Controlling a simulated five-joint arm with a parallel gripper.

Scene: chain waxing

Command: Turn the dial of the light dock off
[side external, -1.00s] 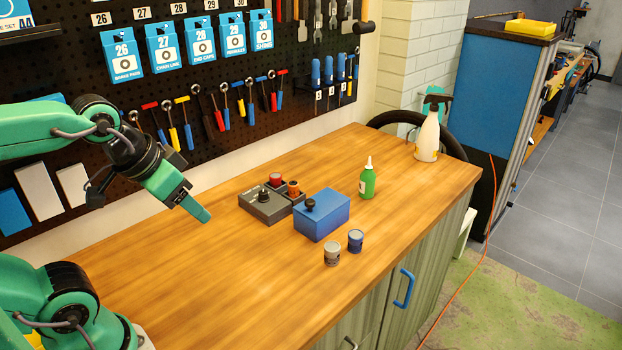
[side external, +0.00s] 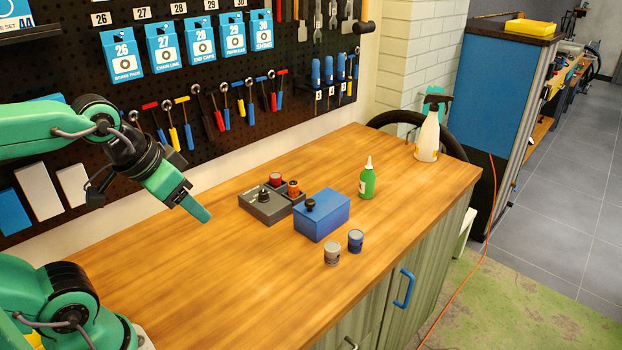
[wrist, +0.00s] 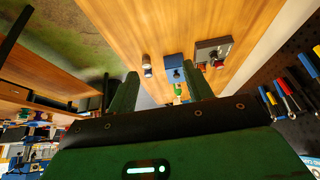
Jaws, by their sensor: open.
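The grey box that looks like the light dock (side external: 258,208) lies on the bench. It carries a black dial (side external: 264,194), a red round piece (side external: 275,180) and an orange piece (side external: 293,187). Which way the dial is set is too small to tell. The grey box also shows in the wrist view (wrist: 208,45) at upper right, beyond the right finger. My gripper (side external: 205,215) hangs above the bench, left of the grey box and apart from it. In the wrist view my gripper (wrist: 160,70) has its two green fingers spread, with nothing held between them.
A blue box (side external: 324,218) with a black knob stands right of the grey box. Near it are a grey can (side external: 332,254), a blue can (side external: 355,241) and a green bottle (side external: 367,182). A spray bottle (side external: 428,136) stands farther back.

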